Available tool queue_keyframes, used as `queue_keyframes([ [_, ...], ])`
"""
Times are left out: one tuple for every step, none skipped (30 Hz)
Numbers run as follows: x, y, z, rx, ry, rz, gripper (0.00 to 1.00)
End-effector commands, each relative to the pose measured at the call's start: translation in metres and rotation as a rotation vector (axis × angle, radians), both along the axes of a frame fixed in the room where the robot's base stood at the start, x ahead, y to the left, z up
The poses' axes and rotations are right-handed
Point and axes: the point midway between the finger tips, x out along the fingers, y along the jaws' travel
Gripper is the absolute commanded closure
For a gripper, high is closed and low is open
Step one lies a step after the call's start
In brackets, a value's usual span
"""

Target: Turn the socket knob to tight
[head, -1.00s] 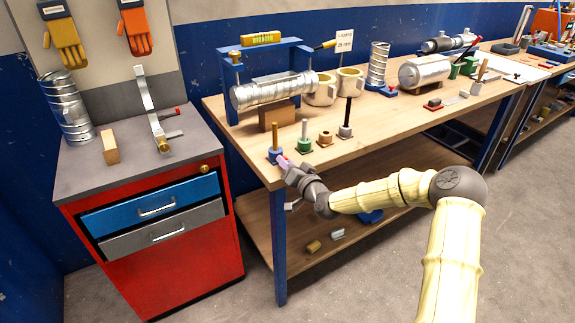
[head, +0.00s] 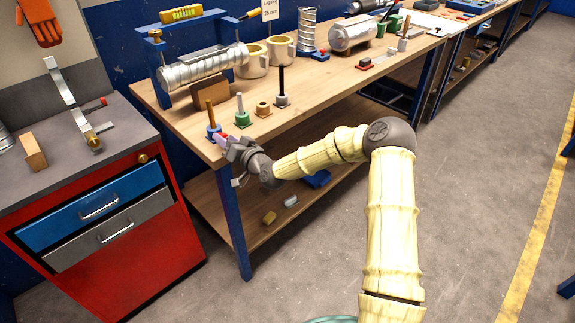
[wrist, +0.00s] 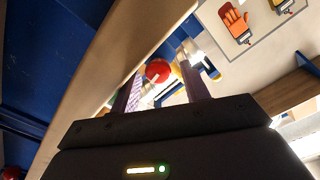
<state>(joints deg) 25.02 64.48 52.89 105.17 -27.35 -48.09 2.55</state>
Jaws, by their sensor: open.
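A blue socket (head: 213,131) with an upright wooden post stands at the near front corner of the workbench. My gripper (head: 222,139) is at the bench's front edge, just right of and in front of this socket. In the wrist view a round red knob (wrist: 158,71) with a pale line across it shows between the two spread fingers of my gripper (wrist: 157,80). The fingers are open; I cannot tell whether either touches the knob. In the head view the knob is not clearly visible beside the gripper.
A green socket with a post (head: 242,118), a wooden ring (head: 263,109) and a black post (head: 281,88) stand close to the right. A spiral duct (head: 202,68) lies behind. The red drawer cabinet (head: 112,270) stands left.

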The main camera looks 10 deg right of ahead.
Motion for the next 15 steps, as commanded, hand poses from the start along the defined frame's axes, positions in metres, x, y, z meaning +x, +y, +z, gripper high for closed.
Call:
queue_keyframes([
  [0.0001, -0.0016, -0.002, -0.024, -0.009, -0.003, 0.5],
  [0.0, -0.0014, -0.0016, -0.043, -0.021, -0.003, 0.5],
  [-0.0001, -0.0012, -0.001, -0.07, -0.04, -0.002, 0.5],
  [0.0, -0.0011, -0.0006, -0.091, -0.055, -0.003, 0.5],
  [0.0, -0.0011, -0.0002, -0.115, -0.071, -0.003, 0.5],
  [0.0, -0.001, 0.0, -0.147, -0.093, -0.003, 0.5],
  [-0.0001, -0.0009, 0.0005, -0.173, -0.111, -0.003, 0.5],
  [-0.0002, -0.0007, 0.0009, -0.198, -0.128, -0.002, 0.5],
  [-0.0002, -0.0004, 0.0012, -0.23, -0.151, -0.002, 0.5],
  [-0.0003, -0.0002, 0.0014, -0.254, -0.168, -0.002, 0.5],
  [-0.0004, -0.0001, 0.0016, -0.279, -0.185, -0.002, 0.5],
  [-0.0005, 0.0002, 0.0017, -0.31, -0.207, -0.001, 0.5],
  [-0.0006, 0.0004, 0.0019, -0.333, -0.223, -0.001, 0.5],
  [-0.0006, 0.0006, 0.002, -0.356, -0.239, -0.001, 0.5],
  [-0.0008, 0.0008, 0.0022, -0.388, -0.26, -0.001, 0.5],
])
